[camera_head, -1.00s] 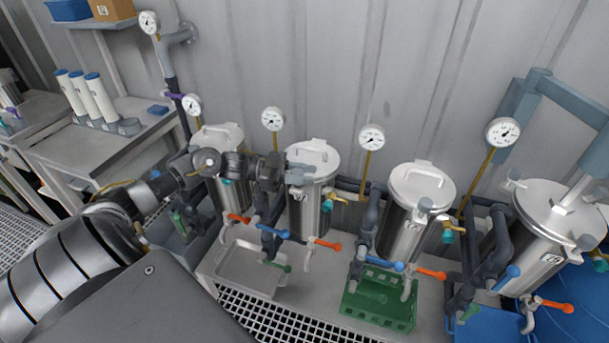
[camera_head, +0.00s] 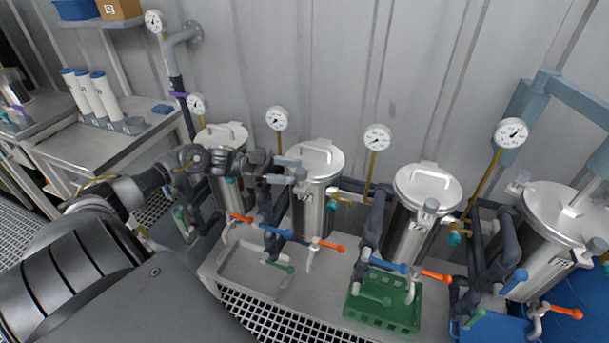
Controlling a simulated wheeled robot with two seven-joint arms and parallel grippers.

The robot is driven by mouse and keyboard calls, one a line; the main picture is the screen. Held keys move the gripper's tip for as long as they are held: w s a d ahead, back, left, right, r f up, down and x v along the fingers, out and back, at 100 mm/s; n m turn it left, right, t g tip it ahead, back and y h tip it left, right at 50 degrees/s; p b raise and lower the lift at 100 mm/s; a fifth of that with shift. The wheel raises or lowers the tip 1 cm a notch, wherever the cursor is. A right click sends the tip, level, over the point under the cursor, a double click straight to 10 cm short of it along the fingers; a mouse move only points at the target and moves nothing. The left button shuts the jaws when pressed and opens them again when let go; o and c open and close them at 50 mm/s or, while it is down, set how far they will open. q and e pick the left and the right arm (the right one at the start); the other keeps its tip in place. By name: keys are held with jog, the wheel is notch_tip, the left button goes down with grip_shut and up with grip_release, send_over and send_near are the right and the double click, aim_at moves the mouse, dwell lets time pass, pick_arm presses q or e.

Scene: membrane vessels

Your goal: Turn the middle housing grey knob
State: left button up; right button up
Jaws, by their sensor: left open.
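Several steel filter housings stand in a row along the wall. The second from the left (camera_head: 316,192) has a grey knob (camera_head: 300,174) at the left of its lid rim. My left gripper (camera_head: 291,168) points right at this knob from the left, its fingers open. The fingertips are at or very close to the knob; I cannot tell if they touch. My right gripper is not in view.
Below the housings are orange valve handles (camera_head: 333,247), blue handles (camera_head: 276,231), a metal tray (camera_head: 250,283) and a green crate (camera_head: 382,320). Pressure gauges (camera_head: 377,137) rise behind. The left housing (camera_head: 222,183) stands close behind my forearm.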

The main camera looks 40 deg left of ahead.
pick_arm(q)
jog(key=v, duration=0.5)
jog(key=shift+s+a+b, duration=0.15)
jog(key=shift+a+b, duration=0.1)
jog(key=shift+b, duration=0.15)
